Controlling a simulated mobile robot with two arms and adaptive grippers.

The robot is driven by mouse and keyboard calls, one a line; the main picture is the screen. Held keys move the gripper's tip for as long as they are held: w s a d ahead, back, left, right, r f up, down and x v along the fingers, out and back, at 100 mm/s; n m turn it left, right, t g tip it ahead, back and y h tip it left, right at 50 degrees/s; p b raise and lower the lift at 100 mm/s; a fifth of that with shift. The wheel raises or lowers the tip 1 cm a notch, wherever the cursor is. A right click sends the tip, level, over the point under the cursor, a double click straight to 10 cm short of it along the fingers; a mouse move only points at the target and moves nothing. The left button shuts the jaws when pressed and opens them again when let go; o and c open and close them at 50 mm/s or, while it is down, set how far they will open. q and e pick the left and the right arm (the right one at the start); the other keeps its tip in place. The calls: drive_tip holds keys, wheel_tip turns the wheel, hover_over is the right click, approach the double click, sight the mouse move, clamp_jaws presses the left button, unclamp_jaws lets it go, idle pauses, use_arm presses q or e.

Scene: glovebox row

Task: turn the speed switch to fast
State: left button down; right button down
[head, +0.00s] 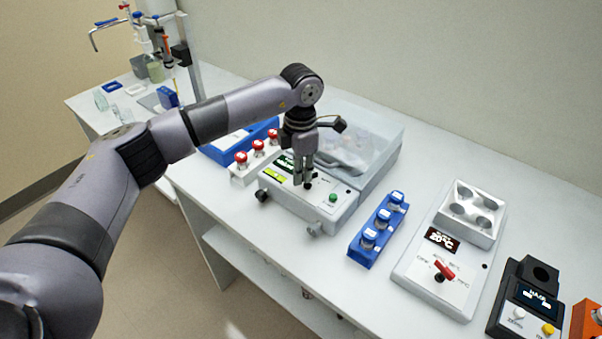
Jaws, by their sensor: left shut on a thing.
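The white shaker-like device (345,206) stands on the bench in the middle, with a lit green display (285,162) and a green button (333,198) on its top panel. My left gripper (302,181) points down over this panel, between the display and the green button. Its fingers are shut on the small dark speed switch (308,186), which is mostly hidden by them. Which setting the switch points to cannot be read. My right gripper is out of view.
A rack of red-capped vials (240,176) stands left of the device, and a blue rack (358,252) right of it. Further right are a heater block with a red knob (400,275) and a black instrument (505,318). A clear-walled tray (385,160) sits behind the gripper.

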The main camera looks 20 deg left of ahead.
use_arm(q)
drive_tip(key=c, duration=1.7)
unclamp_jaws()
drive_tip(key=shift+r, duration=0.1)
wheel_tip(320, 180, up, 12)
drive_tip(key=shift+f, duration=0.1)
